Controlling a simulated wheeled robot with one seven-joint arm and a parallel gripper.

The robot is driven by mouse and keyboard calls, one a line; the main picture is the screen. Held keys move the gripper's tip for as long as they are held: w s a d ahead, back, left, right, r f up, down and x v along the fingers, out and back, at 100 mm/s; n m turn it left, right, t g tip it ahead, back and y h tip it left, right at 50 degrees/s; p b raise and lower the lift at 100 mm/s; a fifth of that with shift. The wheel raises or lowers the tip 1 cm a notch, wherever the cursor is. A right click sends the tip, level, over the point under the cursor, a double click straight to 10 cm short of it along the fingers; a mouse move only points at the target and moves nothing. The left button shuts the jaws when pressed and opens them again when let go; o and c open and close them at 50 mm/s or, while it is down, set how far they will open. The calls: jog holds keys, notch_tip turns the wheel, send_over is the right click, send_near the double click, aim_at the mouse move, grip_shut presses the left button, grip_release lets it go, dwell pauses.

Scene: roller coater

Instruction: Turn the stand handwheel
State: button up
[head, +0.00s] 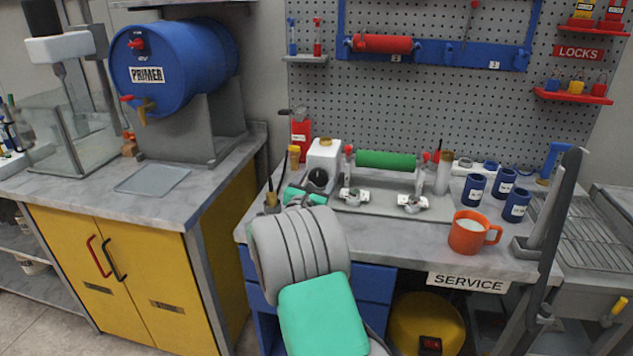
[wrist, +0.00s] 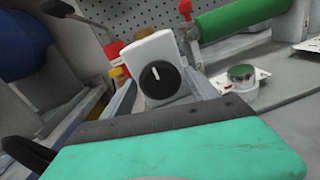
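A green roller (head: 386,160) lies across a grey stand (head: 385,208) on the bench, with red parts at its ends. I cannot tell for sure which part is the stand handwheel. A black round dial (wrist: 157,76) with a white mark is on a white box (wrist: 152,47), left of the roller. My gripper (wrist: 160,84) is open, its grey fingers either side of the dial; no contact is visible.
An orange mug (head: 468,236) and several blue cups (head: 474,188) stand on the bench's right. A red bottle (head: 301,136) is behind the white box. A blue primer drum (head: 170,60) is on the left counter. A grey lever (head: 552,205) rises at right.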

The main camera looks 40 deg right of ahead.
jog(key=c, duration=1.1)
jog(key=shift+c, duration=0.2)
jog(key=shift+m, duration=0.3)
jog(key=m+b, duration=0.1)
jog(key=m, duration=0.3)
jog(key=shift+f, duration=0.1)
jog(key=m+b, duration=0.2)
jog(key=m, duration=0.2)
jog(key=shift+m+y, duration=0.3)
jog(key=shift+y, duration=0.1)
jog(key=m+b, duration=0.4)
jog(key=m, duration=0.2)
jog(key=shift+s+f+t+b, duration=0.1)
jog(key=shift+f+t+b, duration=0.05)
jog(key=shift+t+b, duration=0.15)
jog(key=m+b, duration=0.4)
jog(key=shift+m+y+b, duration=0.35)
jog(key=shift+m+y, duration=0.05)
jog(key=shift+m+b, duration=0.95)
jog(key=shift+m, duration=0.05)
jog(key=shift+t, duration=0.3)
